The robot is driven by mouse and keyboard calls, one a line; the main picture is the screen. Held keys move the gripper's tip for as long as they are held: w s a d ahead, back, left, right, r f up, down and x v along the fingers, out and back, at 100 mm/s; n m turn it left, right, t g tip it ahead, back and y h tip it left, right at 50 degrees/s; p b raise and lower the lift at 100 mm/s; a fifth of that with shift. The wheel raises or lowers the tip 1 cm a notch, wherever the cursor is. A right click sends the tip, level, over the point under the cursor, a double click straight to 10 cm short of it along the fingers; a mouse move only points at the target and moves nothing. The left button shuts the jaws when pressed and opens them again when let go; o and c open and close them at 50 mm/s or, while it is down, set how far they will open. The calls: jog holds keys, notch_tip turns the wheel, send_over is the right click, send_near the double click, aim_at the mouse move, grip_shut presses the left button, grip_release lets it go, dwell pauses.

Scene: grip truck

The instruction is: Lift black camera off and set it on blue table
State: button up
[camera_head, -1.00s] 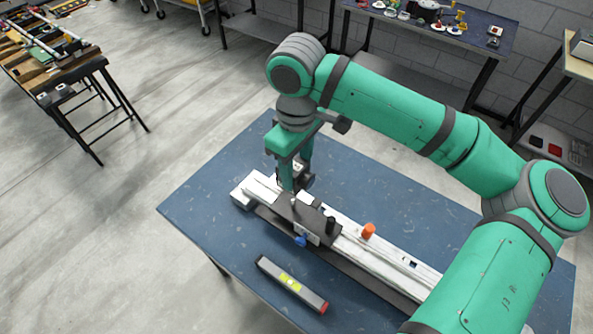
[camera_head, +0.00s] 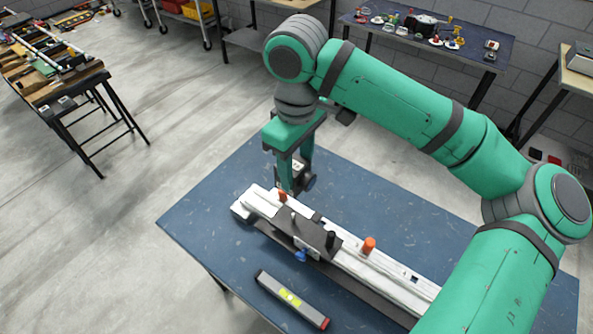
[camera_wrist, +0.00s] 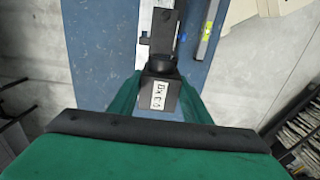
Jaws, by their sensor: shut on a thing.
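The black camera (camera_head: 300,174), a small dark block with a pale label, is held between the fingers of my gripper (camera_head: 295,178). In the head view it is above the far left end of the white rail, partly hidden by a green finger. In the wrist view the black camera (camera_wrist: 158,94) sits between the two green fingers of my gripper (camera_wrist: 158,106), label facing the view. The gripper is shut on it. The blue table (camera_head: 215,225) lies below. Any gap under the camera is hard to judge.
A long white rail (camera_head: 385,275) with a dark plate (camera_head: 305,232) and orange knobs (camera_head: 369,245) crosses the blue table. A spirit level (camera_head: 292,300) lies in front of it. The table's left and far right surfaces are clear. Other tables stand behind.

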jog(key=shift+r, duration=1.4)
